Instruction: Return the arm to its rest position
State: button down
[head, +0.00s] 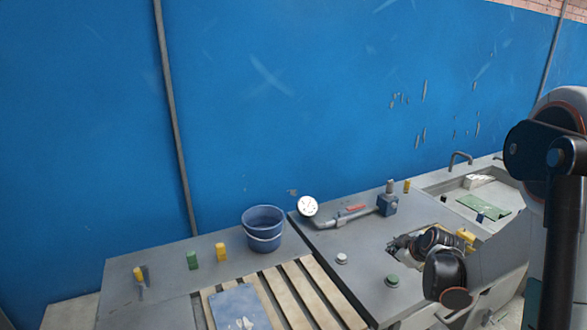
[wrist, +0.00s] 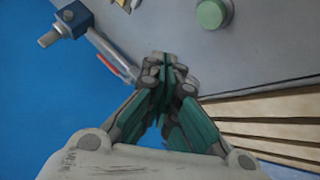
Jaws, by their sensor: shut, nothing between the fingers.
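My gripper (head: 393,246) is over the right part of the grey worktop (head: 325,262) in the head view, its fingers pointing left. In the wrist view my gripper (wrist: 165,63) has its green-padded fingers together with nothing between them. It touches no object that I can make out. My arm reaches in from the right side of the head view, bent at a dark joint in front of the sink area.
Near the gripper are a green button (head: 392,281), a white button (head: 342,258), and a pipe with a blue valve block (head: 387,204) and a gauge (head: 308,206). A blue bucket (head: 262,222) and wooden slats (head: 303,290) lie left. A sink (head: 447,184) is behind right.

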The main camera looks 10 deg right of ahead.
jog(key=s+a+r+m+t+h+p, duration=0.1)
jog(key=s+a+r, duration=0.2)
jog(key=r, duration=0.5)
jog(key=s+a+r+m+h+p, duration=0.1)
jog(key=s+a+r+p, duration=0.15)
jog(key=r, duration=0.55)
jog(key=s+a+r+m+t+p, duration=0.1)
jog(key=s+a+r+m, duration=0.2)
jog(key=r, duration=0.4)
jog(key=s+a+f+m+g+y+b, duration=0.1)
jog(key=s+a+f, duration=0.3)
jog(key=s, duration=0.7)
jog(key=s+a+f+m+g+y+b, duration=0.1)
jog(key=s+a+f+m+g+b, duration=0.2)
jog(key=s, duration=0.8)
jog(key=a+f+b, duration=0.1)
jog(key=a, duration=0.1)
jog(key=shift+s+a, duration=0.15)
jog(key=shift+a, duration=0.2)
